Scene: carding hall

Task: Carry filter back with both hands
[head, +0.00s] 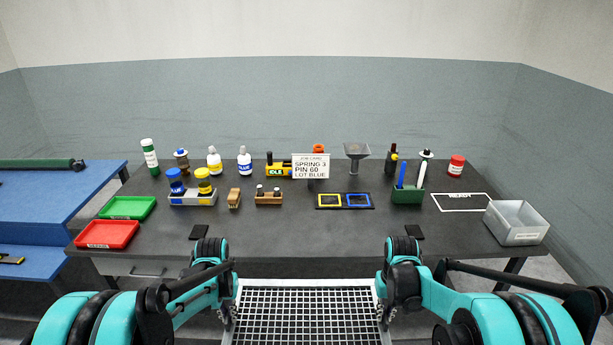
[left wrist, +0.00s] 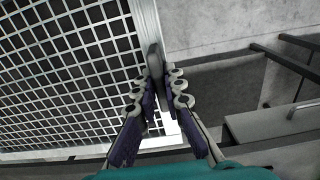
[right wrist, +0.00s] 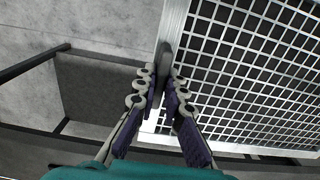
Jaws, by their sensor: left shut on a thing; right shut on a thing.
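The filter is a flat panel with a light metal frame and a white grid (head: 307,315), low at the front centre of the head view, on the near side of the table. My left gripper (head: 229,312) is shut on a dark grey grip at its left side. In the left wrist view its fingers (left wrist: 159,78) close around that grip beside the frame (left wrist: 70,70). My right gripper (head: 385,312) is shut on the matching grip at the right side, and the right wrist view shows its fingers (right wrist: 162,78) there. The filter's near edge is cut off in the head view.
The dark table (head: 300,235) stands just beyond the filter, with bottles, a job card (head: 311,166), a red tray (head: 107,234), a green tray (head: 127,207) and a grey bin (head: 516,222). A blue table (head: 60,205) stands at left. The table's front middle is clear.

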